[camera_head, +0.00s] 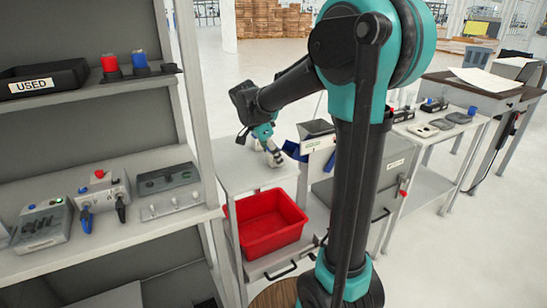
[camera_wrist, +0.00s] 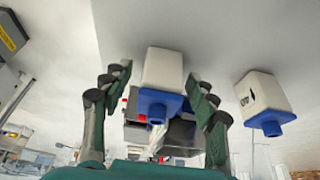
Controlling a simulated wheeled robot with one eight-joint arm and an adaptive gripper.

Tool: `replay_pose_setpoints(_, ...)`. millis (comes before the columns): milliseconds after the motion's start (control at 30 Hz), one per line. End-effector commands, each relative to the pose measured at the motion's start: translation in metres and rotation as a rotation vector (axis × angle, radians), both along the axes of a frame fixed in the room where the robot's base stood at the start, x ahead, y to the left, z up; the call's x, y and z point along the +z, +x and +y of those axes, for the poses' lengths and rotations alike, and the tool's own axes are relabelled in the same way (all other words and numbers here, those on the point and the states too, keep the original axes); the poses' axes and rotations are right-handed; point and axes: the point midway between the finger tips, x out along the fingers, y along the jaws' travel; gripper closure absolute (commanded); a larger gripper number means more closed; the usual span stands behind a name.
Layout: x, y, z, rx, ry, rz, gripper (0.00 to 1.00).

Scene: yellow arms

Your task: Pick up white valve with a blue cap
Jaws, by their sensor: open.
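In the wrist view a white valve with a blue cap (camera_wrist: 163,72) appears between the two fingers of my gripper (camera_wrist: 158,88). The fingers are spread, with a small gap visible on each side of it. A second white block with a blue cap (camera_wrist: 262,98) and a dark mark is right of the fingers, apart from them. In the head view my gripper (camera_head: 265,147) is low over the small grey-white table (camera_head: 240,178). The valves are tiny there and partly hidden by the gripper.
A red bin (camera_head: 268,222) sits below the table top. Blue and grey bins (camera_head: 296,150) stand just right of my gripper. A shelf with devices and a black tray marked USED (camera_head: 42,80) is at left. More worktables (camera_head: 430,140) are at right.

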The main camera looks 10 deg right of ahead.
Motion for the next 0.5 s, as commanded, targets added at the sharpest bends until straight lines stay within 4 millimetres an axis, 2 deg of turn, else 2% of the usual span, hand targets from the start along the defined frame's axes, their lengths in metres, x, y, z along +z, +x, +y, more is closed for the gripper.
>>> replay_pose_setpoints(267,-0.0034,0.0006,-0.0012,0.0,0.0,0.0,0.41)
replay_pose_setpoints(500,-0.0033,0.0006,-0.0011,0.0,0.0,0.0,0.7)
